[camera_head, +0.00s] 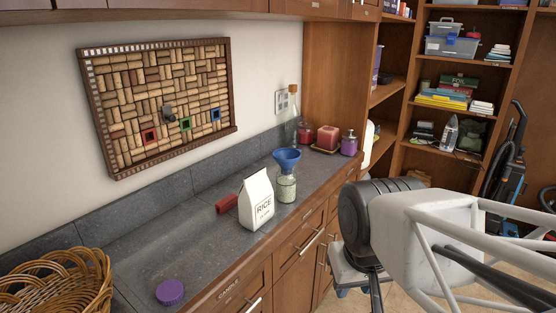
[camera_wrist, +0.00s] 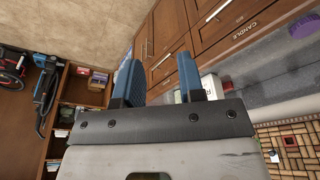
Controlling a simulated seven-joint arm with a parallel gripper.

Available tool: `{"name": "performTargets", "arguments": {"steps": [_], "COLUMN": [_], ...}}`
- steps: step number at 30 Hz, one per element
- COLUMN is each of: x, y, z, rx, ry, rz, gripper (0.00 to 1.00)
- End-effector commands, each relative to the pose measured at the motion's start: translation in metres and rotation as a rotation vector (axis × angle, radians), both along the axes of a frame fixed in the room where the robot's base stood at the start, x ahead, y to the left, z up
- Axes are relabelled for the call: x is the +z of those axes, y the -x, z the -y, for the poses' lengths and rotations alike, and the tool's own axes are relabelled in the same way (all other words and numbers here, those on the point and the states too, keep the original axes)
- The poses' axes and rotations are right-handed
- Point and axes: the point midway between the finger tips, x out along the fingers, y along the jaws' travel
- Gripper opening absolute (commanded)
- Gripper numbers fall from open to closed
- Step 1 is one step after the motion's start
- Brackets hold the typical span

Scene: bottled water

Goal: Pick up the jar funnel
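The jar funnel (camera_head: 287,155) is blue and sits mouth up in the top of a glass jar (camera_head: 287,189) on the grey counter. The jar has pale contents and stands just behind and right of the white rice bag. My gripper (camera_wrist: 158,78) shows in the wrist view with two blue fingers spread apart and nothing between them. I cannot see the funnel in the wrist view.
The rice bag (camera_head: 256,202) and a red cylinder (camera_head: 227,203) are left of the jar. A corked bottle (camera_head: 293,115) and candles (camera_head: 328,138) stand behind. A purple lid (camera_head: 170,292) and wicker basket (camera_head: 60,282) are nearer. Upper cabinets (camera_head: 300,8) overhang the counter.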

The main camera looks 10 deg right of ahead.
Motion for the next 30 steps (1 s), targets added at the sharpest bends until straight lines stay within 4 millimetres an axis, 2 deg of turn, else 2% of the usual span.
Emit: {"name": "performTargets", "arguments": {"steps": [9, 13, 23, 30], "x": [0.0, 0.0, 0.001, 0.013], "y": [0.0, 0.0, -0.002, -0.021], "z": [0.0, 0.0, 0.0, 0.001], "rx": [0.0, 0.0, -0.001, -0.026], "ry": [0.0, 0.0, 0.0, -0.006], "rz": [0.0, 0.0, -0.001, -0.009], "gripper": [0.36, 0.55, 0.55, 0.55]}}
